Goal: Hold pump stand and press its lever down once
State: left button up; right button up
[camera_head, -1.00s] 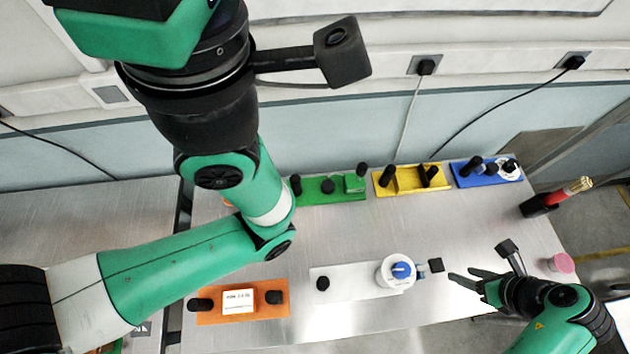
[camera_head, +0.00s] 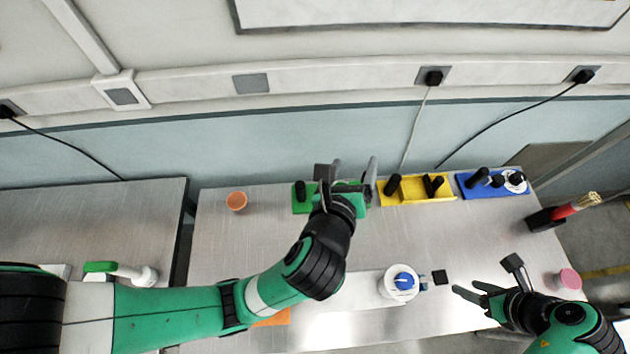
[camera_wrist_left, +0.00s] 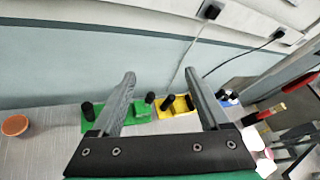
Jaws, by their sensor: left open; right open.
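I cannot tell for certain which piece is the pump stand. A white fitting with a green handle (camera_head: 120,270) lies at the left, partly above my left arm. A white board (camera_head: 350,290) carries a round white part with a blue knob (camera_head: 404,281). My left gripper (camera_head: 353,170) is open and empty, over the green board (camera_head: 302,206) at the back and hiding part of it. In the left wrist view the green board (camera_wrist_left: 96,122) shows beyond the spread fingers (camera_wrist_left: 160,78). My right gripper (camera_head: 466,289) is open and empty, right of the blue knob.
A yellow tray (camera_head: 410,196) and a blue board (camera_head: 502,190) stand along the back edge. An orange cup (camera_head: 236,201) is at the back left, a pink cup (camera_head: 570,279) at the right. A red-handled piece (camera_head: 564,211) sits at the right edge. An orange board (camera_head: 275,318) is mostly hidden.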

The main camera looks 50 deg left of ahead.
pick_arm(q)
jog(key=s+d+f+m+g+h, duration=0.2)
jog(key=s+d+f, duration=0.2)
jog(key=f, duration=0.3)
jog(key=s+d+f+m+g+h, duration=0.2)
jog(key=s+d+f, duration=0.2)
jog(key=f, duration=0.3)
jog(key=s+d+f+m+g+h, duration=0.1)
jog(key=s+d+f+g, duration=0.1)
jog(key=s+d+f, duration=0.3)
jog(key=shift+s+f+m+h, duration=0.2)
jog(key=shift+s+f, duration=0.05)
jog(key=shift+f, duration=0.25)
jog(key=shift+s+f+m+h, duration=0.2)
jog(key=shift+s+f, duration=0.05)
jog(key=shift+f, duration=0.2)
jog(key=s+d+f+m+g, duration=0.1)
jog(key=s+f+m, duration=0.1)
jog(key=s+f, duration=0.3)
jog(key=x, duration=1)
jog(key=shift+s+f, duration=0.3)
jog(key=shift+s, duration=0.05)
grip_shut()
